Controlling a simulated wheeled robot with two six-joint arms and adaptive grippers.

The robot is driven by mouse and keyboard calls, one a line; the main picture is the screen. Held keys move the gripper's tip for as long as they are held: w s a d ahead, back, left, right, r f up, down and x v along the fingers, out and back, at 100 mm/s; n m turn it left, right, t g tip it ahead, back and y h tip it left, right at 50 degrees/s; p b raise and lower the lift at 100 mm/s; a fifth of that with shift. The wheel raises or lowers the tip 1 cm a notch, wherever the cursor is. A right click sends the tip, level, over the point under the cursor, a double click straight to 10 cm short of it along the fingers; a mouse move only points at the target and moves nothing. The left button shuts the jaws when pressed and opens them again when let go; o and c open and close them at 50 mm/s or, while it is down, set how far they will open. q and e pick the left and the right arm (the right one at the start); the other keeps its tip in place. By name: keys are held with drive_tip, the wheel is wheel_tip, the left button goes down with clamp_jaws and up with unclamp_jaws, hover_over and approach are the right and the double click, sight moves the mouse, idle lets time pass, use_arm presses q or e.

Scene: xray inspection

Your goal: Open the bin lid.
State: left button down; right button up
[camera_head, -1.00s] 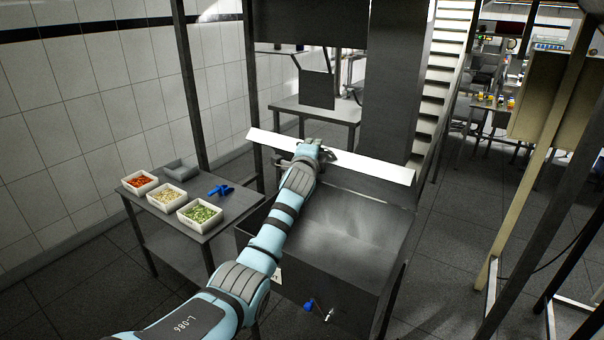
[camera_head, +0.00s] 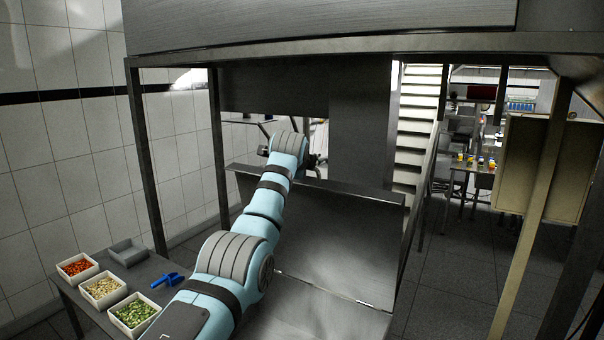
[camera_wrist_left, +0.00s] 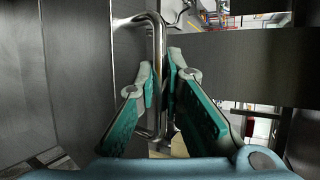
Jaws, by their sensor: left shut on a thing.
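The bin lid (camera_head: 335,240) is a broad grey metal sheet in the middle of the head view. It stands steeply tilted, with its flanged upper edge (camera_head: 365,192) towards the far side. My left arm reaches along its left part to that upper edge. My left gripper (camera_wrist_left: 162,75) is shut on a shiny bent-tube handle (camera_wrist_left: 158,40) in the left wrist view, one teal finger on each side. In the head view the fingers and handle are mostly hidden behind my wrist. My right gripper is in neither view.
A side table at lower left holds white trays of red (camera_head: 76,268), pale (camera_head: 102,287) and green pieces (camera_head: 134,313), an empty grey tray (camera_head: 127,252) and a blue scoop (camera_head: 167,280). A dark metal frame post (camera_head: 147,160) stands left of my arm. Open floor (camera_head: 450,270) lies right.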

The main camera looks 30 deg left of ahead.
use_arm(q)
drive_tip(key=shift+f, duration=0.1)
drive_tip(key=c, duration=1.8)
unclamp_jaws()
drive_tip(key=shift+o, duration=0.6)
drive_tip(key=shift+w+a, duration=0.1)
drive_tip(key=shift+w, duration=0.05)
drive_tip(key=shift+s+d+r, duration=0.25)
drive_tip(key=shift+s+r, duration=0.05)
drive_tip(key=shift+s, duration=0.15)
drive_tip(key=v, duration=1.1)
drive_tip(key=shift+w+f, duration=0.1)
drive_tip(key=shift+f, duration=0.05)
